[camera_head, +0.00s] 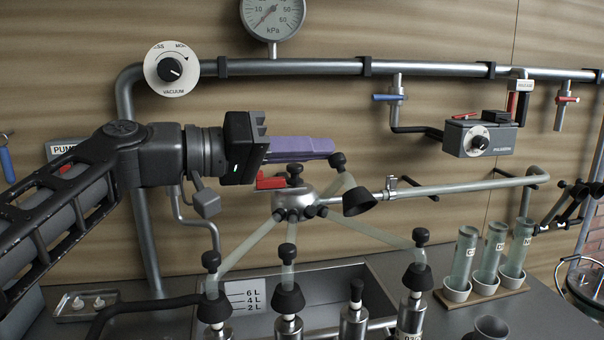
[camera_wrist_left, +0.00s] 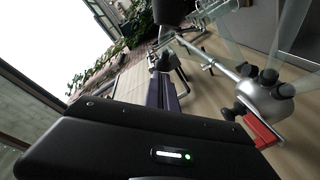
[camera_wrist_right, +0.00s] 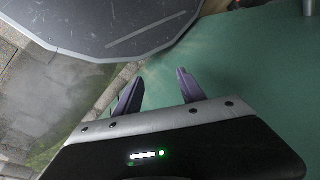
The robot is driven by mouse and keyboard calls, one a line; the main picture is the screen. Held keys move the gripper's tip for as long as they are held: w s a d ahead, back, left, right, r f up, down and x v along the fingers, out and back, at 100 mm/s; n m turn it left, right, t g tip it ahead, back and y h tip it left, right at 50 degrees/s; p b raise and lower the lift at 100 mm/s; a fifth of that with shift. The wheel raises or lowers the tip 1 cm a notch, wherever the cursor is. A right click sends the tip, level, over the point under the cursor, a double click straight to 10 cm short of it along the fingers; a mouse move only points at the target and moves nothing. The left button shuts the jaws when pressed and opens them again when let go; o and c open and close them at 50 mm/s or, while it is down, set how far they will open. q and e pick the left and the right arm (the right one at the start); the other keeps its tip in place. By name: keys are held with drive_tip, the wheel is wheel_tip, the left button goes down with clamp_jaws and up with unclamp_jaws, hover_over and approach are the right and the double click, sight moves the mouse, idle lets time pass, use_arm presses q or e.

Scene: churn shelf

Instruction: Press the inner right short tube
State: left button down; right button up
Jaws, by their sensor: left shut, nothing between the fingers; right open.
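My left gripper (camera_head: 330,148) comes in from the left, shut and empty, its purple fingers above the metal claw (camera_head: 292,200). They also show in the left wrist view (camera_wrist_left: 166,88). Several translucent short tubes fan out from the claw. The inner right short tube (camera_head: 346,183) appears to be the raised one, with a black end just beside my fingertips; whether they touch I cannot tell. A black cone (camera_head: 359,202) hangs beside it. The outer right tube (camera_head: 372,230) runs down to a cup. My right gripper (camera_wrist_right: 158,88) is open and empty, outside the head view.
Metal cups (camera_head: 412,312) with black tops stand in front of a steel basin (camera_head: 372,275). A thin metal pipe (camera_head: 460,187) runs right from the claw. A vacuum pipe (camera_head: 320,67) crosses the wall above. Glass tubes (camera_head: 465,255) stand at right.

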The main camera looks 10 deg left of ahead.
sight(344, 194)
use_arm(q)
drive_tip(key=s+d+f+m+b, duration=0.1)
drive_tip(key=f+b, duration=0.1)
drive_tip(key=b, duration=0.1)
drive_tip(key=s+d+f+m+b, duration=0.1)
drive_tip(key=s+f+m+b, duration=0.1)
drive_tip(key=b, duration=0.2)
drive_tip(key=s+d+f+m+b, duration=0.1)
drive_tip(key=f+m+b, duration=0.1)
drive_tip(key=b, duration=0.1)
drive_tip(key=shift+s+d+y+b, duration=0.25)
drive_tip(key=shift+s+y+b, duration=0.05)
drive_tip(key=shift+y, duration=0.1)
drive_tip(key=shift+r+p, duration=0.6)
drive_tip(key=shift+r, duration=0.1)
drive_tip(key=s+a+r+p, duration=0.2)
drive_tip(key=s+a+r, duration=0.2)
drive_tip(key=s+a, duration=0.2)
drive_tip(key=shift+s+a, duration=0.2)
drive_tip(key=shift+a, duration=0.95)
drive_tip(key=shift+r, duration=0.1)
